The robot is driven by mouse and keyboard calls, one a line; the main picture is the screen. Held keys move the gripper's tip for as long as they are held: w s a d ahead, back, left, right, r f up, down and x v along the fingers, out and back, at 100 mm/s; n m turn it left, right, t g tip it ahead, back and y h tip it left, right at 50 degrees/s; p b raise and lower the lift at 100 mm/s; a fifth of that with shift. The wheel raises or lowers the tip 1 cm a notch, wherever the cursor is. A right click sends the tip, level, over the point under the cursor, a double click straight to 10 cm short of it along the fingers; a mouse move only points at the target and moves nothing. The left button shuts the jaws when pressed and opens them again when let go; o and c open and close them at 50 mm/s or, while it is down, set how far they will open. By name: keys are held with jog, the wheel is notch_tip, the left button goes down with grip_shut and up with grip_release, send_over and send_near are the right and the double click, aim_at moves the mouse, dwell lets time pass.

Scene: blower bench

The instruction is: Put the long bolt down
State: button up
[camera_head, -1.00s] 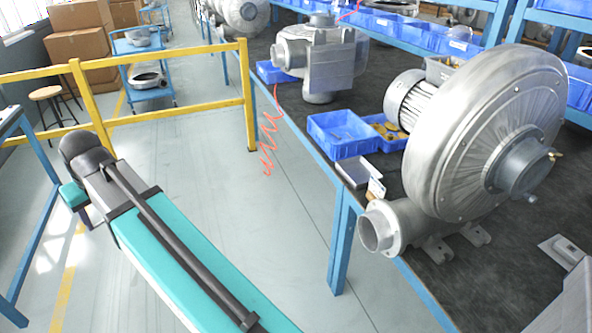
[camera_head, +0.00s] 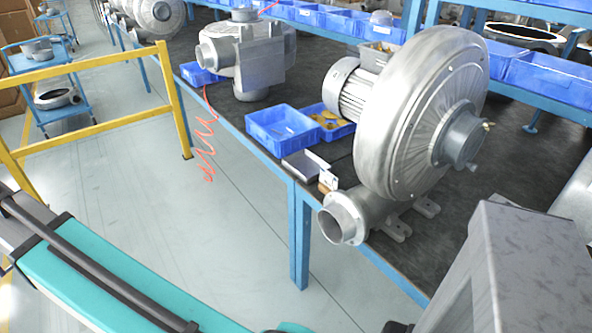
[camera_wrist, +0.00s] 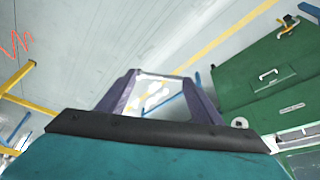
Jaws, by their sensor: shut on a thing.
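My gripper (camera_wrist: 162,78) shows in the wrist view as two purple fingers reaching out beyond a dark bar. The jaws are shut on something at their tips. Only a thin pale strip shows between the fingertips, too small and bright to make out the long bolt clearly. Grey floor with yellow lines lies beyond the fingers. In the head view my gripper is out of the picture; only part of my teal arm shows at the lower left.
The dark bench top (camera_head: 395,262) holds a large grey blower (camera_head: 415,115), a blue bin (camera_head: 283,130) and a second blue bin with brass-coloured parts. A grey block (camera_head: 530,265) stands at lower right. A yellow railing (camera_head: 95,120) crosses the left. The wrist view shows a green cabinet (camera_wrist: 265,75).

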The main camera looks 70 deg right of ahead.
jog(key=s+d+f+m+g+h, duration=0.1)
jog(key=s+d+f+m, duration=0.2)
jog(key=d, duration=0.9)
jog(key=s+d+f+m+g+h, duration=0.15)
jog(key=s+d+m, duration=0.3)
jog(key=d, duration=0.85)
jog(key=s+d+f+m+h, duration=0.1)
jog(key=s+d+f+m, duration=0.3)
jog(key=d, duration=0.8)
jog(key=s+d+f+m+g, duration=0.2)
jog(key=s+d+m, duration=0.4)
jog(key=s+d, duration=0.6)
jog(key=s+d+f+m+g+b, duration=0.1)
jog(key=s+d+f+m+g, duration=0.1)
jog(key=s+d+m, duration=0.5)
jog(key=s+d+f, duration=0.1)
jog(key=s+d, duration=0.5)
jog(key=s, duration=0.3)
jog(key=shift+s+d, duration=0.2)
jog(key=shift+s, duration=0.15)
jog(key=shift+g+h, duration=0.25)
jog(key=shift+w+d+f+p, duration=0.25)
jog(key=shift+w+d+p, duration=0.2)
jog(key=shift+d, duration=2.15)
jog(key=shift+w+d+f+p, duration=0.25)
jog(key=shift+w+d, duration=0.3)
jog(key=shift+d, duration=2.1)
jog(key=shift+w+d+f+p, duration=0.2)
jog(key=shift+w+d+p, duration=0.3)
jog(key=shift+d, duration=2.1)
